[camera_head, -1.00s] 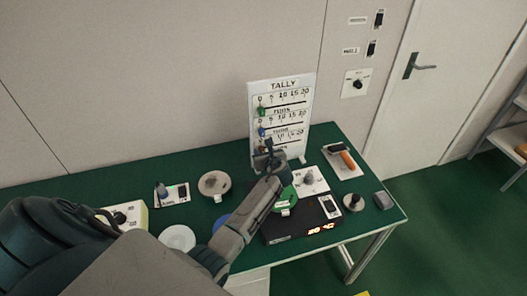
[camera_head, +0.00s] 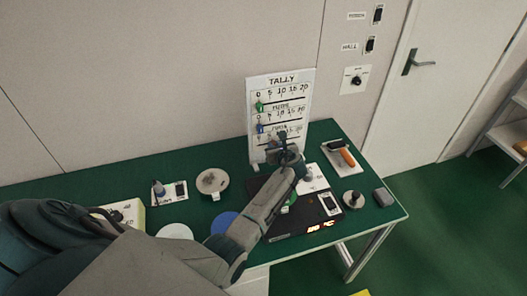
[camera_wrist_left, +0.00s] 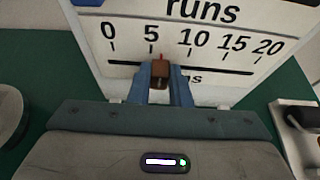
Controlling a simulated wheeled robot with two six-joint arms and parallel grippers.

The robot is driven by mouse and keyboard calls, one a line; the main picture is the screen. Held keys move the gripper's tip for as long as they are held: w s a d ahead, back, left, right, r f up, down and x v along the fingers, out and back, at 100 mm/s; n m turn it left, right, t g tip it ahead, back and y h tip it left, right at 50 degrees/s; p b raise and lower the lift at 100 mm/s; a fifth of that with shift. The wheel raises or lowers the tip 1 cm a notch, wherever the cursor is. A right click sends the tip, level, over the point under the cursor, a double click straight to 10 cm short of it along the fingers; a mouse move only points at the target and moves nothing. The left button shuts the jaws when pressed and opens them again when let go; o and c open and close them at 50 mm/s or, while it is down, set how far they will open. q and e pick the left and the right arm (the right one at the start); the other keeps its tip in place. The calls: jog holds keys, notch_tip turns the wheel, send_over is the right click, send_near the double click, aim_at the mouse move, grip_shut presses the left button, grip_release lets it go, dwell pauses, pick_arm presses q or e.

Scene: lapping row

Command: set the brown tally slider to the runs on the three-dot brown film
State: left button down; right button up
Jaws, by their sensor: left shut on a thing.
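The white tally board (camera_head: 304,107) stands upright at the back of the green table. It has three scales from 0 to 20, with a green slider (camera_head: 259,106) and a blue slider (camera_head: 260,128) near 0 on the upper two. My left gripper (camera_head: 282,137) is at the lowest scale and hides part of it. In the left wrist view, its fingers (camera_wrist_left: 160,83) are shut on the brown tally slider (camera_wrist_left: 160,71). The slider's red pointer stands just right of the 5 mark. I cannot make out a three-dot brown film. My right gripper is out of view.
A dark box with a lit display (camera_head: 316,228) lies under my left forearm. A blue disc (camera_head: 222,221), a round beige dish (camera_head: 212,182) and an orange-handled tool (camera_head: 346,156) are on the table. The table's right end borders open floor.

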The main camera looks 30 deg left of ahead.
pick_arm(q)
jog(key=shift+w+d, duration=0.95)
jog(key=shift+w, duration=0.15)
jog(key=c, duration=1.3)
grip_release()
jog(key=b+v, duration=0.2)
jog(key=v, duration=0.9)
